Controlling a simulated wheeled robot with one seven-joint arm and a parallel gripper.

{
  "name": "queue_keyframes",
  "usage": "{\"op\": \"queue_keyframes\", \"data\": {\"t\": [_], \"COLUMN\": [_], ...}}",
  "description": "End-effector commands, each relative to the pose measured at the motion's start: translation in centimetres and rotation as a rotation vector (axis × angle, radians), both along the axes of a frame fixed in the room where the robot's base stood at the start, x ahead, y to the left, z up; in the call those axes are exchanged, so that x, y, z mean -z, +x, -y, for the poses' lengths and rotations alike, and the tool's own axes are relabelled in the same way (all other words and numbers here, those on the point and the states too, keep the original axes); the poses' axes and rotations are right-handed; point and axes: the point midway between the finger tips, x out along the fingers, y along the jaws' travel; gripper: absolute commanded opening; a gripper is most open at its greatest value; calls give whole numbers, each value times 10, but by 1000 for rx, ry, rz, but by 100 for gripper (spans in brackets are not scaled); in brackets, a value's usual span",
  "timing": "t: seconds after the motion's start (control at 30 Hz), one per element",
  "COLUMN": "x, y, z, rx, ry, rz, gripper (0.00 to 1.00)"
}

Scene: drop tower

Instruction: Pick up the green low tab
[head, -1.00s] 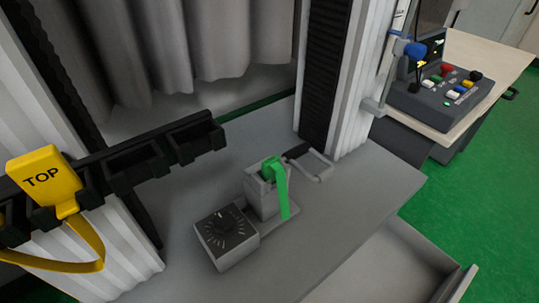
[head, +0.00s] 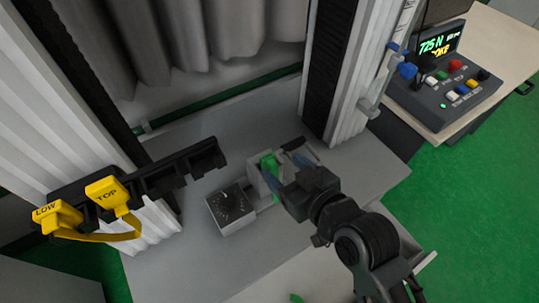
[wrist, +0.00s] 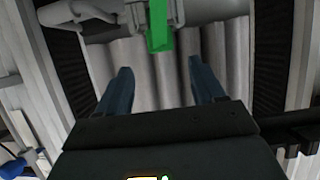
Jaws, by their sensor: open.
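The green tab (head: 268,164) stands in a small grey holder (head: 254,180) on the grey platform. No lettering on it is readable. My gripper (head: 286,168) is at the right of the tab in the head view, its blue fingers pointing toward it. In the wrist view the green tab (wrist: 158,28) hangs into the picture at top centre. There my gripper (wrist: 160,66) is open and empty, its fingers apart below and to either side of the tab. My gripper partly hides the tab and holder in the head view.
A grey box with a dial (head: 232,208) stands left of the holder. A black slotted rack (head: 185,170) carries yellow tabs marked TOP (head: 108,193) and LOW (head: 55,217). A white column (head: 352,75) rises behind; a control box (head: 452,85) sits on the right-hand bench.

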Motion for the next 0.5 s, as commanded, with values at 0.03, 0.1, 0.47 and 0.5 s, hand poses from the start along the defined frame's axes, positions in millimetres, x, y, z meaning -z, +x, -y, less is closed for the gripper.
{"op": "queue_keyframes", "data": {"t": [0.03,0.1,0.47,0.5], "x": [1,4,22,25], "y": [4,10,39,43], "z": [-4,-7,-30,-33], "rx": [-3,-2,-3,-1], "ry": [0,2,1,2], "rz": [-1,-1,-1,0], "gripper": [68,68,68,68]}}
